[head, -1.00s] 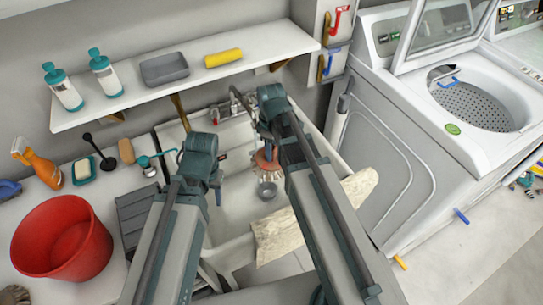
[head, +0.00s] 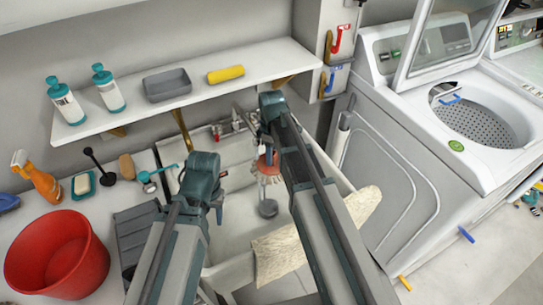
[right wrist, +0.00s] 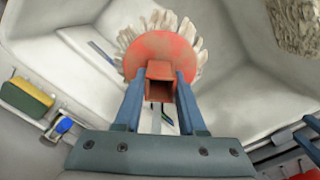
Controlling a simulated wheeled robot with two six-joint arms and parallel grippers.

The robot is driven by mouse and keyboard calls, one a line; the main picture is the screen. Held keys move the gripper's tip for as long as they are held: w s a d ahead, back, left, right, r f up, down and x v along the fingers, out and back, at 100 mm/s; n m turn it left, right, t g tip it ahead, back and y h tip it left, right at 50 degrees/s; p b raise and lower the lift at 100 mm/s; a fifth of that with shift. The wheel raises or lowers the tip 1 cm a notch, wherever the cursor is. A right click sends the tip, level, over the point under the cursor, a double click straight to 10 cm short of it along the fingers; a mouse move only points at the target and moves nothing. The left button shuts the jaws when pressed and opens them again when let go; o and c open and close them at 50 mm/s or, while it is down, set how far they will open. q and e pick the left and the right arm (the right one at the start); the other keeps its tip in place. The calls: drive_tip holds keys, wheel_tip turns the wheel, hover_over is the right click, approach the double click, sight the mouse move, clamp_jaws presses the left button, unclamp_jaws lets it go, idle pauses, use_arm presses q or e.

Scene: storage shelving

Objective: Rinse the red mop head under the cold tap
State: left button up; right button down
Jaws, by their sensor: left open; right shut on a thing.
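The red mop head (head: 266,166) with its pale fringe is in my right gripper (head: 265,150), over the sink basin (head: 235,215). The right wrist view shows the mop head (right wrist: 160,55) close up, its square red socket between the two fingers of my right gripper (right wrist: 160,90). The tap (head: 238,115) is at the back of the sink, partly hidden by my right arm. A red tap handle (head: 217,131) shows to its left. I cannot see any water running. My left gripper (head: 218,195) is open and empty over the sink's left side.
A red bucket (head: 57,255), an orange spray bottle (head: 38,178) and a soap dish (head: 83,184) stand on the left counter. A shelf (head: 180,95) spans the wall above the sink. A cream cloth (head: 280,255) hangs over the front rim. An open washer (head: 440,150) stands at right.

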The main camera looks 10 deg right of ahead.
drive_tip(key=shift+d, duration=0.15)
drive_tip(key=shift+s+d, duration=0.15)
drive_tip(key=shift+d, duration=0.3)
drive_tip(key=shift+a, duration=0.15)
idle(0.4)
drive_tip(key=shift+a, duration=0.5)
drive_tip(key=shift+d, duration=0.1)
drive_tip(key=shift+d, duration=0.55)
